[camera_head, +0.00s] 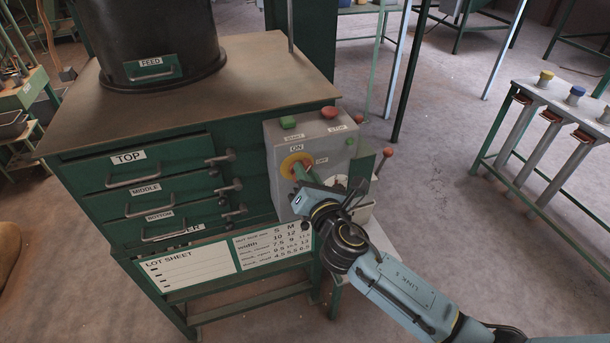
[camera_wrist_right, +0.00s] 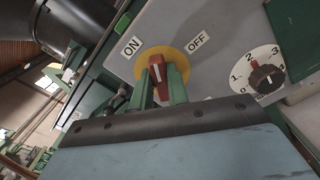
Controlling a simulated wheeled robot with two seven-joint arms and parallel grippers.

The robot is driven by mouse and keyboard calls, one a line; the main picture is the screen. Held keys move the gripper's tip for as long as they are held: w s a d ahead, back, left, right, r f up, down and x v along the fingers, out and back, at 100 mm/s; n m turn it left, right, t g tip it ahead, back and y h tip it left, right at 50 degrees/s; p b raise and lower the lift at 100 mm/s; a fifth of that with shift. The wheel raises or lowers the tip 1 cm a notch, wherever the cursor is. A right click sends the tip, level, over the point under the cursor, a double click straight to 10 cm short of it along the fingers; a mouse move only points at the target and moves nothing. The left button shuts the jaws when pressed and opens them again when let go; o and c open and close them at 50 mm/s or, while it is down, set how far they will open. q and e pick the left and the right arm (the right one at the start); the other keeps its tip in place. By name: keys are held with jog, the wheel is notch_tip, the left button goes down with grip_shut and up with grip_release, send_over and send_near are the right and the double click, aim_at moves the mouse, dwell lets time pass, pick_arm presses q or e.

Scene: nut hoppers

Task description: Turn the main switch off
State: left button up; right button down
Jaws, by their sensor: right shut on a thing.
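The main switch (camera_wrist_right: 184,75) is a red handle on a yellow disc, on the grey control box (camera_head: 318,145). An ON label (camera_wrist_right: 131,46) sits at the disc's upper left and an OFF label (camera_wrist_right: 197,42) at its upper right in the right wrist view. My right gripper (camera_head: 302,174) reaches the switch from the front; its green fingers (camera_wrist_right: 162,88) lie on both sides of the red handle, shut on it. The handle's pale-marked end points up, slightly toward the ON side. In the head view my gripper hides much of the handle. My left gripper is not in view.
A numbered dial with a black knob (camera_wrist_right: 267,78) is right of the switch. A green button (camera_head: 288,122) and a red button (camera_head: 329,112) top the box. A red-knobbed lever (camera_head: 388,153) stands at its right. Labelled drawers (camera_head: 140,175) are at the left.

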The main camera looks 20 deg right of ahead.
jog(key=m, duration=0.3)
jog(key=m+b, duration=0.1)
jog(key=m, duration=0.3)
jog(key=f+m, duration=0.1)
jog(key=m, duration=0.3)
jog(key=shift+d+b, duration=0.3)
jog(key=shift+b, duration=0.05)
jog(key=shift+m, duration=0.3)
jog(key=c, duration=1.4)
grip_release()
jog(key=shift+o, duration=0.2)
jog(key=shift+s, duration=0.1)
jog(key=s+b, duration=0.1)
jog(key=s, duration=1.2)
jog(key=shift+d, duration=0.2)
